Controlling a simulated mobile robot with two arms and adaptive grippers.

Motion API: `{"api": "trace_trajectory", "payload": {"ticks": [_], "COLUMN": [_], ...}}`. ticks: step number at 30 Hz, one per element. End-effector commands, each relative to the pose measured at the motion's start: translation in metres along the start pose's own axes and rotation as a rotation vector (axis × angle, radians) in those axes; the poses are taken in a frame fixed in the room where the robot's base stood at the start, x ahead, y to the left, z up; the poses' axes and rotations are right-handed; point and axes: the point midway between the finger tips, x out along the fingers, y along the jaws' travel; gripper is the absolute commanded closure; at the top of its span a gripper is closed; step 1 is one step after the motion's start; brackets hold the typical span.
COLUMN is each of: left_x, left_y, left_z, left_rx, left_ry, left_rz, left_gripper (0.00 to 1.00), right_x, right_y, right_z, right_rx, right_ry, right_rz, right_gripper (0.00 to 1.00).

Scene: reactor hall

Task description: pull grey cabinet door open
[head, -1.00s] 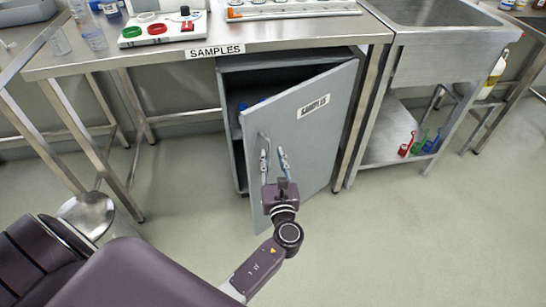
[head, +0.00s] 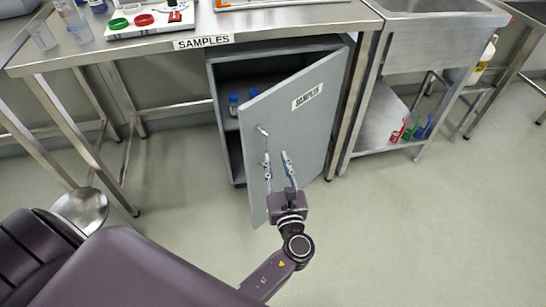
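The grey cabinet (head: 224,110) stands under the steel bench, and its grey door (head: 308,135) with a SAMPLES label is swung partly open, hinged on the right. The door's metal handle (head: 262,131) is near its free left edge; its upper end shows, and its lower part is hidden behind a finger. My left gripper (head: 277,161) is at the handle, in front of the door. Its two fingers are apart, the left one overlapping the handle line; I cannot tell whether it touches. My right gripper is not in view.
Blue-capped bottles (head: 233,104) stand on a shelf inside the cabinet. The bench (head: 120,55) has slim steel legs left of the door. A sink stand (head: 430,50) with coloured items on its lower shelf is at the right. The floor (head: 400,230) in front is clear.

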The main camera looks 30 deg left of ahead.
Motion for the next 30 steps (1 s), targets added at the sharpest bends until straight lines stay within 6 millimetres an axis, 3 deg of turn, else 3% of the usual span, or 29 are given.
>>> {"api": "trace_trajectory", "payload": {"ticks": [10, 27, 30], "left_x": [-0.02, -0.022, -0.022], "left_y": [-0.007, -0.008, -0.007], "left_z": [0.0, 0.0, -0.002], "left_rx": [0.0, 0.0, -0.006], "left_ry": [0.0, 0.0, 0.007], "left_rz": [0.0, 0.001, 0.002], "left_gripper": [0.75, 0.75, 0.84], "right_x": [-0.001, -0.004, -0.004], "right_y": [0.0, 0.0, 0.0], "right_z": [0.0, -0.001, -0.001], "right_rx": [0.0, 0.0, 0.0], "right_ry": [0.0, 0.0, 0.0], "right_rz": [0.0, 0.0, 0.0], "right_gripper": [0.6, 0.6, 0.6]}}
